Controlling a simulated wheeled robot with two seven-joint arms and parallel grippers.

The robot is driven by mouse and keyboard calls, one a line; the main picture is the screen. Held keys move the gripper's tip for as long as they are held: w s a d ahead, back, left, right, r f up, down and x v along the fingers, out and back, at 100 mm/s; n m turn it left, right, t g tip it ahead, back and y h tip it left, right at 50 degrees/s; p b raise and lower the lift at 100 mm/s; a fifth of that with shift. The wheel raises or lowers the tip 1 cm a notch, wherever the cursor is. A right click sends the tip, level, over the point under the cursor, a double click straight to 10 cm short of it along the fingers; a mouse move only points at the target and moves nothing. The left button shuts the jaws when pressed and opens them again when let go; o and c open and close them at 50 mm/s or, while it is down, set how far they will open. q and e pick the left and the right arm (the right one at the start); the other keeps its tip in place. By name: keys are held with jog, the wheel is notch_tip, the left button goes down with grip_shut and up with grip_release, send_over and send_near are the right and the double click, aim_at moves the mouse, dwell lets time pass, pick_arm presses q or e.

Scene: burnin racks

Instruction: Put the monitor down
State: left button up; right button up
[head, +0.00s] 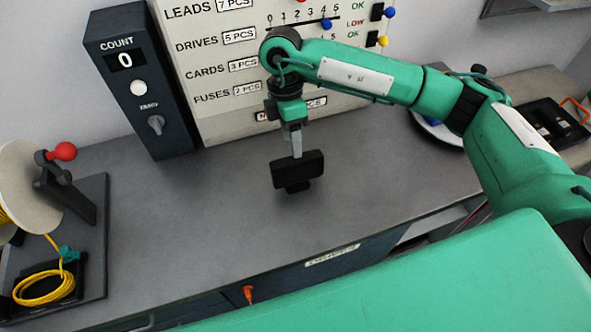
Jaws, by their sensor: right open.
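The monitor (298,172) is a small black block with a narrower foot, and it appears upright on the grey counter (200,210), below the wall board. My right gripper (297,153) points down from above, with its fingertips at the monitor's top edge. Its jaws are open; only one grey finger shows clearly, and I cannot tell whether it touches the monitor. My left gripper is not in the head view.
A dark counter box (125,75) reading 0 stands at the back left. A spool stand (85,220) with yellow wire is at the left. A white board (215,60) stands behind. A black tray (550,125) lies at the far right. The counter left of the monitor is clear.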

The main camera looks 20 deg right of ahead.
aim_at(293, 167)
jog(key=x, duration=0.2)
jog(key=shift+f, duration=0.6)
jog(key=shift+p+x, duration=1.2)
jog(key=shift+x, duration=1.1)
jog(key=shift+f+p, duration=0.3)
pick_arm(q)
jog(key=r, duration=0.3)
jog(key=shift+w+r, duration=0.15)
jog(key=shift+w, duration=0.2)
pick_arm(e)
jog(key=shift+f, duration=0.1)
jog(key=shift+f, duration=0.2)
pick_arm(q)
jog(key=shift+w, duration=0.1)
pick_arm(e)
jog(key=shift+c, duration=0.2)
